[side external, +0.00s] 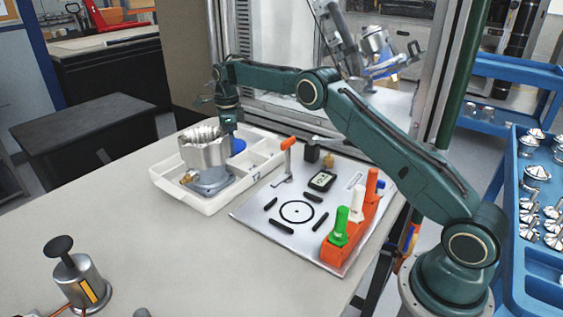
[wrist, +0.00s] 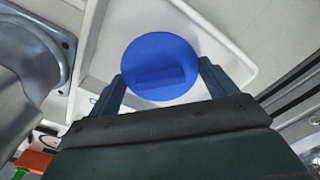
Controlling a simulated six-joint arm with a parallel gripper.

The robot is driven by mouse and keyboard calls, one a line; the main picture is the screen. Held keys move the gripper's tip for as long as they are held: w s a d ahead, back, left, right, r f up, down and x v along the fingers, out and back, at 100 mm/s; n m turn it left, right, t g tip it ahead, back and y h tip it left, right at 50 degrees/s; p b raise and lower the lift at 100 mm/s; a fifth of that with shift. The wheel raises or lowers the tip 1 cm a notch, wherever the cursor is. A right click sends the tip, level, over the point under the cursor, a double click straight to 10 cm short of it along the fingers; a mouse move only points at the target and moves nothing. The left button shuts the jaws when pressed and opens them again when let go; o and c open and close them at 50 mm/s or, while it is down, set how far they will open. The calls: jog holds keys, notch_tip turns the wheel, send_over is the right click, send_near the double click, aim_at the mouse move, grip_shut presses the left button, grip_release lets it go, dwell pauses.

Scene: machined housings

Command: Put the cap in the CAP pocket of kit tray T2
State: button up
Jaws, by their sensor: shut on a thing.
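The blue cap (wrist: 160,62) is a round disc with a raised grip bar across it. In the wrist view it sits between the two fingertips of my gripper (wrist: 164,80), which is shut on it. In the side view the cap (side external: 239,146) shows just below and right of my gripper (side external: 229,125). It is within a pocket area of the white kit tray (side external: 200,205), at the tray's far side. I cannot tell whether the cap touches the pocket floor.
A silver machined housing (side external: 204,150) stands in the tray, close left of my gripper. Right of the tray, a metal plate (side external: 262,212) carries an orange rack (side external: 345,238) with colored-handled tools. The front table is mostly clear, apart from a metal plunger device (side external: 82,283).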

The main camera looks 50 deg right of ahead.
jog(key=shift+f, duration=0.15)
jog(key=o, duration=0.8)
jog(key=shift+o, duration=0.2)
jog(key=shift+r, duration=3.9)
